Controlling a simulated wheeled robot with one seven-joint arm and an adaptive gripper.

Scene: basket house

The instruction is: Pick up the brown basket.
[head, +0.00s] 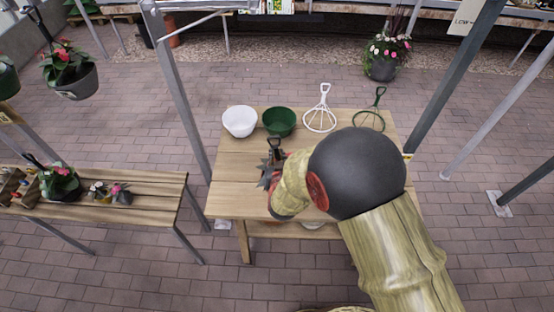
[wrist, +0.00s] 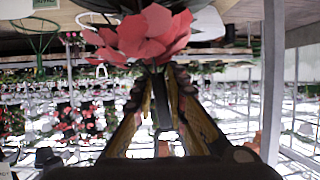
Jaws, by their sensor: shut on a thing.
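My gripper (head: 270,168) is over the left part of the slatted wooden table in the head view, partly hidden by my arm. In the wrist view my gripper (wrist: 165,72) is shut on a dark, thin upright piece (wrist: 160,105), which looks like a hanger stem. A large red flower (wrist: 145,35) shows right at the fingertips. A dark hook (head: 275,143) sticks up beside the gripper in the head view. I cannot make out a brown basket body at the gripper. A tan-brown rim (head: 345,309) barely shows at the bottom edge of the head view.
On the table (head: 230,190) stand a white bowl (head: 239,121), a green bowl (head: 279,121), a white hanger (head: 320,119) and a green hanger (head: 369,120). Grey metal posts (head: 177,90) rise close to it. A lower bench (head: 150,200) with plants is at left.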

